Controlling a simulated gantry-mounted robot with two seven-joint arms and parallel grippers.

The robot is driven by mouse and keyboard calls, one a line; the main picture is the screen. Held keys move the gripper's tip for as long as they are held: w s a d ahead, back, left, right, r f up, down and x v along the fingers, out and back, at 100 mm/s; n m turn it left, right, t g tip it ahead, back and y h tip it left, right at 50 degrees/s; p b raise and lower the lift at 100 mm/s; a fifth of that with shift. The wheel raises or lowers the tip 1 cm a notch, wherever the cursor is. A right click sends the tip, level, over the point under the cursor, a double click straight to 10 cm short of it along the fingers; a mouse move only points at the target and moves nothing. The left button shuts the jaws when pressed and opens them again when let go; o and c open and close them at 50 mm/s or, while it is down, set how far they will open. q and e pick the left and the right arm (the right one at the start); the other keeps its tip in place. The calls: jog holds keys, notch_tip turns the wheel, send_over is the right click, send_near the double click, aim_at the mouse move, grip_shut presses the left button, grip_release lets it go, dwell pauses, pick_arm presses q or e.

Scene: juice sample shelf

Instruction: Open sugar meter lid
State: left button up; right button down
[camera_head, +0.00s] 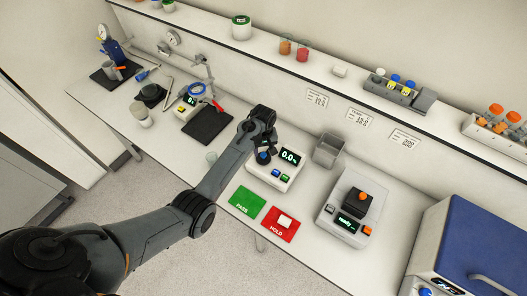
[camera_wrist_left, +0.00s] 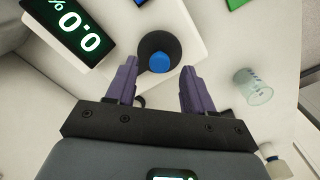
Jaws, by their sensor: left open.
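The sugar meter (camera_head: 285,181) is a white box on the counter with a lit display reading 0.0 %. It also shows in the left wrist view (camera_wrist_left: 125,18). Its round black lid (camera_wrist_left: 155,43) looks closed and has a blue knob (camera_wrist_left: 160,62) on top. The knob also shows in the head view (camera_head: 263,157). My left gripper (camera_head: 262,146) is over the lid side of the meter. In the left wrist view its purple fingers (camera_wrist_left: 158,80) are open and empty, with the knob lined up between and just past them. My right gripper is not in view.
A clear glass (camera_wrist_left: 253,86) stands beside the meter. Green PASS (camera_head: 247,201) and red HOLD (camera_head: 279,224) mats lie in front, with a small white piece on HOLD. A grey bin (camera_head: 328,151) and another device (camera_head: 344,223) stand to the right. A shelf runs behind.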

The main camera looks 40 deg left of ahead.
pick_arm(q)
jog(key=shift+f, duration=1.05)
jog(key=shift+c, duration=0.4)
grip_shut()
